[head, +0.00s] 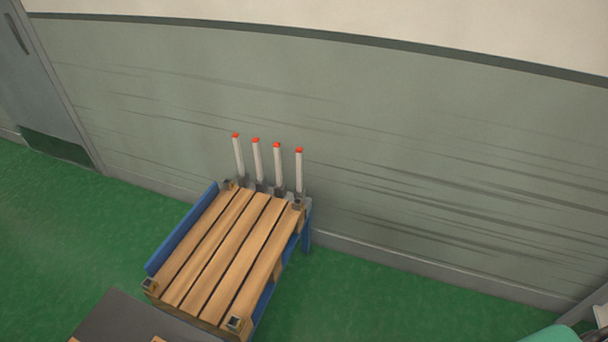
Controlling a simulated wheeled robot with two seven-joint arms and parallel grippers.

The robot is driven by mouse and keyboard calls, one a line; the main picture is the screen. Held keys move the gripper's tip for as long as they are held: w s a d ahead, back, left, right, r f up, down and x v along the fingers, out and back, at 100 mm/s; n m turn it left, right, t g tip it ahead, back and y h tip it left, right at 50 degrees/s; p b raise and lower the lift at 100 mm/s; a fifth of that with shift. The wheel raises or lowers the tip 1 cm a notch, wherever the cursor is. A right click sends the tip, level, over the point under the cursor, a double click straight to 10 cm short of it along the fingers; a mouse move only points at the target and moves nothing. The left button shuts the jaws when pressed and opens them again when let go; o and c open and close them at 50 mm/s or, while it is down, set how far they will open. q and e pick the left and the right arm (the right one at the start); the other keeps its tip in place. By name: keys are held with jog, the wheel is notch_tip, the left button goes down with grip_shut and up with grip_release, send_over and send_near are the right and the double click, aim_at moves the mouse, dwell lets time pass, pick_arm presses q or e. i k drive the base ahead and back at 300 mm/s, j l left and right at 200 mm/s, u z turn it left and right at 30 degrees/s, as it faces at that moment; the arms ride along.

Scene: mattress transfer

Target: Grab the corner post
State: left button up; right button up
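Several white corner posts with red tips stand upright in a row at the far end of a wooden pallet, in the middle of the head view. They are the leftmost post (239,158), a second post (257,162), a third post (278,168) and the rightmost post (299,174). Their lower ends sit in dark holders. The slatted wooden pallet (227,250) has small dark metal sockets at its corners, such as the near right socket (234,322) and near left socket (148,284); no post stands in these two. Neither of my grippers is in view.
A blue frame (180,230) runs along the pallet's sides. A grey-green wall (420,160) rises close behind the posts. A grey door (35,80) is at the left. Green floor (70,230) is clear left and right of the pallet. A dark flat surface (125,315) shows at the bottom.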

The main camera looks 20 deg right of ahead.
aim_at(299, 151)
jog(key=i+l+z, duration=0.1)
jog(key=i+l, duration=0.3)
jog(key=i+l+z, duration=0.1)
jog(key=i+l, duration=0.25)
jog(key=i, duration=0.2)
